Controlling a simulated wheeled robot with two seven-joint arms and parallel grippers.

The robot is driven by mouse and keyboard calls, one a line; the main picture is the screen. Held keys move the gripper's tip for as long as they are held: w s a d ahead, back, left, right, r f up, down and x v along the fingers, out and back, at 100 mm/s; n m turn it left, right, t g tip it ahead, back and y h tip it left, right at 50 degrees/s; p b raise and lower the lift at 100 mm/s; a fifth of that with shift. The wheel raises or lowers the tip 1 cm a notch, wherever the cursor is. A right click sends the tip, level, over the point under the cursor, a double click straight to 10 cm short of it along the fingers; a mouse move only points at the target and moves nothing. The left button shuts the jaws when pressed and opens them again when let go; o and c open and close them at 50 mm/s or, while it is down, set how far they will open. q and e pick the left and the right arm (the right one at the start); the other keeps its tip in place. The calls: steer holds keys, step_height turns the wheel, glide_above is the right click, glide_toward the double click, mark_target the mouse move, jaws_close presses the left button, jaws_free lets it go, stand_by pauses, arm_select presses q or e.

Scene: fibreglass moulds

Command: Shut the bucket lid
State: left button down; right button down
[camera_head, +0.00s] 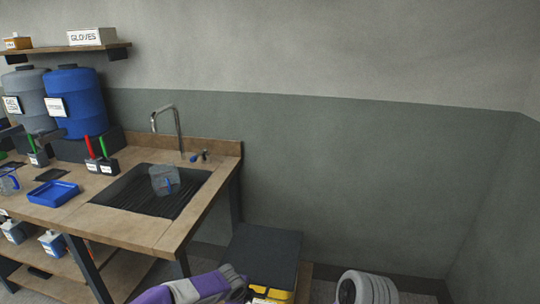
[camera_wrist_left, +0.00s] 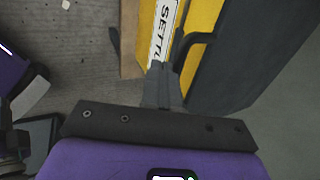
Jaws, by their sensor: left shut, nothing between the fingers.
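My right gripper is out of view.
The wooden bench (camera_head: 150,235) with a sink (camera_head: 135,190) and tap stands left of the bucket. The wall behind is bare.

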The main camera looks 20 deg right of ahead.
arm_select(q)
steer(key=s+a+r+p, duration=0.3)
steer(key=s+r, duration=0.3)
steer(key=s, duration=0.3)
steer(key=shift+s+a+r, duration=0.15)
steer(key=shift+a, duration=0.75)
